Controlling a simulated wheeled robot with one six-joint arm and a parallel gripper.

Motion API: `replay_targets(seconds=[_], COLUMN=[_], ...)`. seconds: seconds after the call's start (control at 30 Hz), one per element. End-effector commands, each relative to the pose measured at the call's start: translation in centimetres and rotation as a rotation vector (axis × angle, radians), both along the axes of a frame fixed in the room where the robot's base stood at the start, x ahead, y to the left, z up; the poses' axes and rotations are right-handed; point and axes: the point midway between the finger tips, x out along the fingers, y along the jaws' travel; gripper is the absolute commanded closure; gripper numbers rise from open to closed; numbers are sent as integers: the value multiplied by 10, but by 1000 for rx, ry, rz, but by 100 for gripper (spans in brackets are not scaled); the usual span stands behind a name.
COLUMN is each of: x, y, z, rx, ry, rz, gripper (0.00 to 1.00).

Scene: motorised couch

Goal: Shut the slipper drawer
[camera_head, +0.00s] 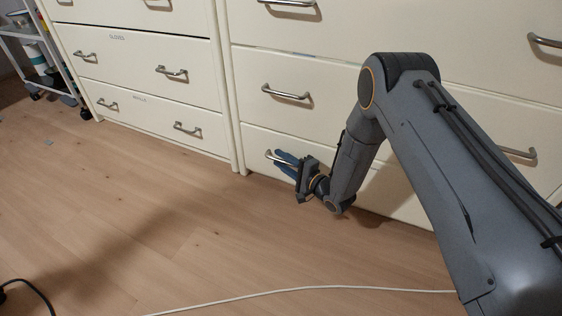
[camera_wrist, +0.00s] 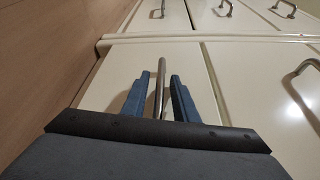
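My gripper (camera_head: 283,160) is low at the bottom drawer (camera_head: 256,138) of the right-hand cream cabinet. In the wrist view, a metal bar handle (camera_wrist: 160,68) runs between the two blue fingers of my gripper (camera_wrist: 157,82). The fingers are apart, with a gap showing on each side of the handle. The bottom drawer front looks about level with the drawer above it. No slipper label is legible, so I cannot tell from a label which drawer holds slippers. My arm hides much of the bottom drawer's right part.
A left cream cabinet (camera_head: 150,75) has a drawer labelled gloves; its drawers look shut. A trolley (camera_head: 45,55) stands at far left. A white cable (camera_head: 300,289) crosses the wooden floor, and a black cable (camera_head: 30,290) lies at lower left. The floor between is clear.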

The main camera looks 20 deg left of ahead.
Motion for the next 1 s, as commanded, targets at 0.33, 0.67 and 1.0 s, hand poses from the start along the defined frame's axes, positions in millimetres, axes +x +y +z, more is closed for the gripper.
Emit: replay_targets(seconds=[0.33, 0.67, 1.0], x=[0, -14, -33], y=[1, -26, -65], z=[1, 5, 7], rx=[2, 0, 1], ry=[-1, 2, 0], rz=[1, -1, 1], gripper=[72, 72, 72])
